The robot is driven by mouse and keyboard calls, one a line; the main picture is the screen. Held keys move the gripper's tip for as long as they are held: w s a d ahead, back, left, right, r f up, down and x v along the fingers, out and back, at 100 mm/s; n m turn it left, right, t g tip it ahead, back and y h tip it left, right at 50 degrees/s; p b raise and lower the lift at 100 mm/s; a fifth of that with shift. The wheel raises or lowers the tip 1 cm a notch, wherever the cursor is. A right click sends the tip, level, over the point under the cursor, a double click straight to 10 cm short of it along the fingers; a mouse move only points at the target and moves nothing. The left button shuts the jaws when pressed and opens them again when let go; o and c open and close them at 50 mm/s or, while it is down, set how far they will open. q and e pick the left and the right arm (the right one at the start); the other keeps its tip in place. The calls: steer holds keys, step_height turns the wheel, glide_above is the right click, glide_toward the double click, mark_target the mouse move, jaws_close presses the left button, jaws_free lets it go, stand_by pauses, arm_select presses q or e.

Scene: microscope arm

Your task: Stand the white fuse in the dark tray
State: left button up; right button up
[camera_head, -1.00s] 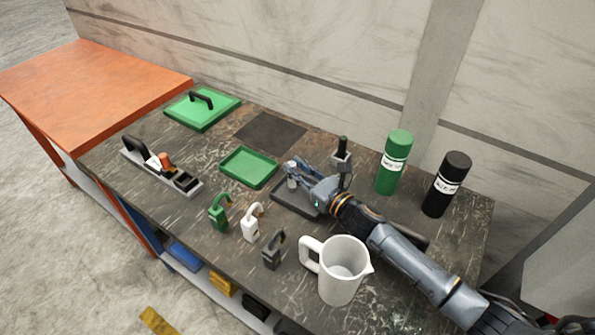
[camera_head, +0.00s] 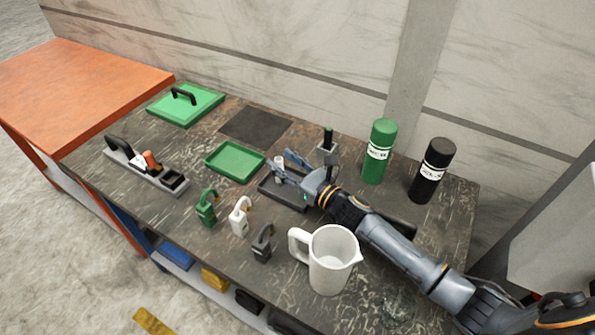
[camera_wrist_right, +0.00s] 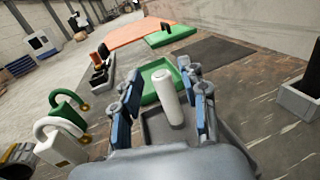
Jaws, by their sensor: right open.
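The white fuse (camera_head: 279,170) is a small pale cylinder. It stands upright in the dark tray (camera_head: 273,191), near the tray's far left side. My right gripper (camera_head: 282,162) is open, with a finger on either side of the fuse. In the right wrist view, the white fuse (camera_wrist_right: 168,98) rises between the two spread fingers, with gaps visible beside it. The dark tray (camera_wrist_right: 153,127) shows below it; the fuse's foot is partly hard to see. My left gripper is in neither view.
A green tray (camera_head: 235,161) lies just left of the dark tray. Several padlocks, including a white one (camera_head: 240,216), and a white jug (camera_head: 331,261) stand in front. A grey holder (camera_head: 327,148), a green bottle (camera_head: 379,152) and a black bottle (camera_head: 432,172) stand behind and right.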

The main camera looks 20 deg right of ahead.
steer(key=b+v, duration=0.1)
steer(key=v, duration=1)
steer(key=shift+f+b, duration=0.2)
steer(key=shift+b, duration=0.2)
steer(key=shift+s+d+r, duration=0.1)
steer(key=shift+s+d, duration=0.1)
steer(key=shift+s, duration=0.2)
steer(key=shift+s, duration=0.1)
